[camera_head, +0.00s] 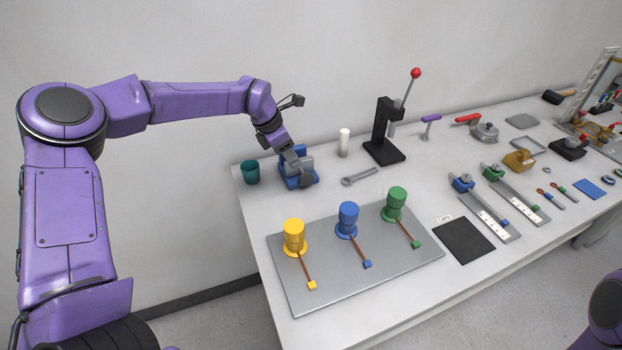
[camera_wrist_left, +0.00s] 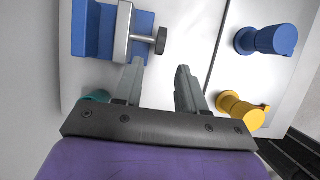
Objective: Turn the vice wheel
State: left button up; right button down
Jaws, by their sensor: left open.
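The blue vice (camera_head: 298,183) stands at the table's left back part, partly covered by my left gripper in the head view. In the left wrist view the vice (camera_wrist_left: 90,30) shows at the top left with a grey jaw (camera_wrist_left: 123,32). Its screw ends in a dark wheel (camera_wrist_left: 160,40). My left gripper (camera_wrist_left: 159,67) is open and empty. In that view the wheel appears just beyond the gap between the fingertips, nearer the left finger. I see no contact. The left gripper also shows above the vice in the head view (camera_head: 290,154). My right gripper is out of view.
A teal cup (camera_head: 251,172) stands left of the vice, and a wrench (camera_head: 360,176) lies to its right. A white cylinder (camera_head: 344,142) and a black lever press (camera_head: 384,135) stand behind. A grey plate (camera_head: 345,275) with yellow, blue and green knobs lies in front.

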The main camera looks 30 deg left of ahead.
aim_at(306, 174)
pick_arm(q)
jog(key=p+x, duration=0.1)
jog(key=x, duration=0.2)
jog(key=p+x, duration=0.1)
jog(key=x, duration=0.2)
jog(key=p+x, duration=0.1)
jog(key=x, duration=0.3)
jog(key=shift+w+d+r, duration=0.15)
jog(key=shift+w+d, duration=0.05)
jog(key=shift+d, duration=0.05)
jog(key=shift+w+f, duration=0.1)
jog(key=shift+f, duration=0.3)
grip_shut()
jog(key=shift+f+b, duration=0.15)
jog(key=shift+b, duration=0.25)
jog(key=b, duration=0.3)
jog(key=shift+a+f+t+h, duration=0.1)
jog(key=shift+f+t+h, duration=0.2)
jog(key=shift+f, duration=0.05)
jog(key=shift+r+b, duration=0.15)
jog(key=shift+b, duration=0.25)
jog(key=shift+r, duration=0.35)
